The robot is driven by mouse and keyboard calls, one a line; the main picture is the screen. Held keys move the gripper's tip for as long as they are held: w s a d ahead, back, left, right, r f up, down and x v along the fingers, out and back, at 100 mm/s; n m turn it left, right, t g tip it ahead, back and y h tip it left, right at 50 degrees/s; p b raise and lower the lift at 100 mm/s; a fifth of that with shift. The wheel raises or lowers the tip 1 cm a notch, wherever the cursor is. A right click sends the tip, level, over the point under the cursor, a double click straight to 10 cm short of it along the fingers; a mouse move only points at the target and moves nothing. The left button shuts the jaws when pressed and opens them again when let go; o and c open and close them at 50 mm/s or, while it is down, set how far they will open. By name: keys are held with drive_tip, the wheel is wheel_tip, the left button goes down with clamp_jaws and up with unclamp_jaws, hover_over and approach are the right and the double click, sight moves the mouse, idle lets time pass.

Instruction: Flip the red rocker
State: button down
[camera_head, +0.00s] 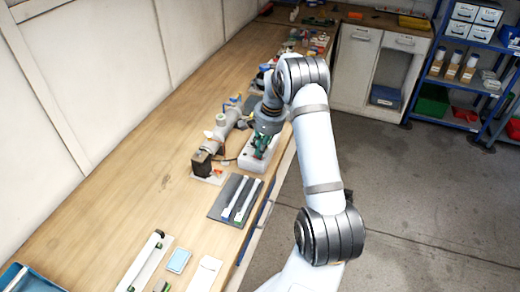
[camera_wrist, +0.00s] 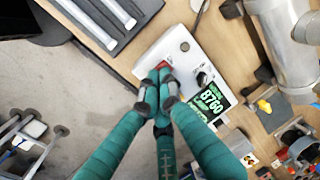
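The red rocker (camera_wrist: 164,65) shows as a small red patch on top of a white control box (camera_wrist: 178,42) in the wrist view. My gripper (camera_wrist: 160,78) has teal fingers with their tips drawn together right at the rocker, partly covering it. I cannot tell whether the tips touch it. I see nothing held between them. The box has a green lit display (camera_wrist: 210,100) and a black knob (camera_wrist: 203,78). In the head view my gripper (camera_head: 262,145) is over the white box (camera_head: 256,164) near the bench's right edge. The rocker is hidden there.
A dark mat (camera_head: 217,205) with two white tubes lies beside the box. A metal cylindrical reactor (camera_head: 222,130) stands on its other side. Several small items crowd the bench farther back. The wooden bench (camera_head: 130,180) is largely clear on the left.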

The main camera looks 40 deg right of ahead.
sight(253, 157)
drive_tip(key=shift+a, duration=0.1)
drive_tip(key=shift+w+a+f+g+h+p, duration=0.15)
drive_tip(key=shift+g+h+p, duration=0.1)
drive_tip(key=shift+g+p, duration=0.3)
drive_tip(key=shift+w+a+g+h+p, duration=0.15)
drive_tip(key=shift+g+h+p, duration=0.1)
drive_tip(key=shift+g+p, duration=0.3)
drive_tip(key=shift+w+f+g+h, duration=0.2)
drive_tip(key=shift+g+h, duration=0.1)
drive_tip(key=shift+g, duration=0.2)
drive_tip(key=shift+s, duration=0.15)
drive_tip(key=shift+w+a, duration=0.25)
drive_tip(key=shift+w, duration=0.05)
drive_tip(key=shift+w+a, duration=0.15)
drive_tip(key=shift+w, duration=0.45)
drive_tip(key=shift+r, duration=0.1)
